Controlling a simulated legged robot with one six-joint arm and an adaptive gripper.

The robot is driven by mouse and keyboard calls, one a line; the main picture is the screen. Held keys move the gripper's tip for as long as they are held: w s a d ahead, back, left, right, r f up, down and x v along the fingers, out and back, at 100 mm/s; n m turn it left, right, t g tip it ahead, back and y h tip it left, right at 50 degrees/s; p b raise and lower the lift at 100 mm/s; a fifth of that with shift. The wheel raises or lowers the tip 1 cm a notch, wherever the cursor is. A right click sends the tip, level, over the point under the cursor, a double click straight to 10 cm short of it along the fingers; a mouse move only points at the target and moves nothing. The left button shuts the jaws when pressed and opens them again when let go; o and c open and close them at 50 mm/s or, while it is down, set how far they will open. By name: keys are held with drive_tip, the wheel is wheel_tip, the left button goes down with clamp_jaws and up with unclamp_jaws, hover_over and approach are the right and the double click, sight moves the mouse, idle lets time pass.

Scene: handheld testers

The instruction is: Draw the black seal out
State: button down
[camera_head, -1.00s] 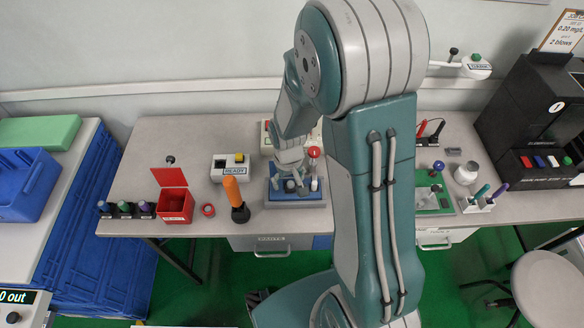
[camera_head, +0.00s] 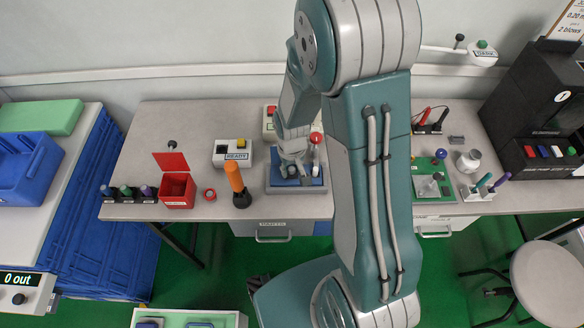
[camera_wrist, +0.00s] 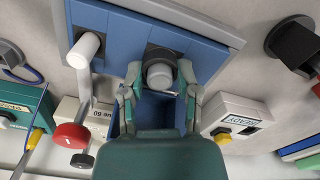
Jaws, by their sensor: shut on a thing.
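The black seal (camera_wrist: 160,61) is a dark round piece with a grey end, at the front of a blue fixture (camera_wrist: 117,32) in the wrist view. My gripper (camera_wrist: 160,91) has one finger on each side of it and is shut on it. The seal still appears to be at its socket; how deep it sits cannot be told. In the head view my gripper (camera_head: 292,168) is low over the blue fixture (camera_head: 283,186), and my arm hides part of it.
A white peg (camera_wrist: 84,48) and a red-knobbed lever (camera_wrist: 71,136) stand left of my fingers in the wrist view. A READY box (camera_wrist: 234,117) is close on the right. An orange-handled tool (camera_head: 235,178) stands beside the fixture; a red open box (camera_head: 177,190) is farther left.

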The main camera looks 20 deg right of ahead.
drive_tip(key=shift+r, duration=3)
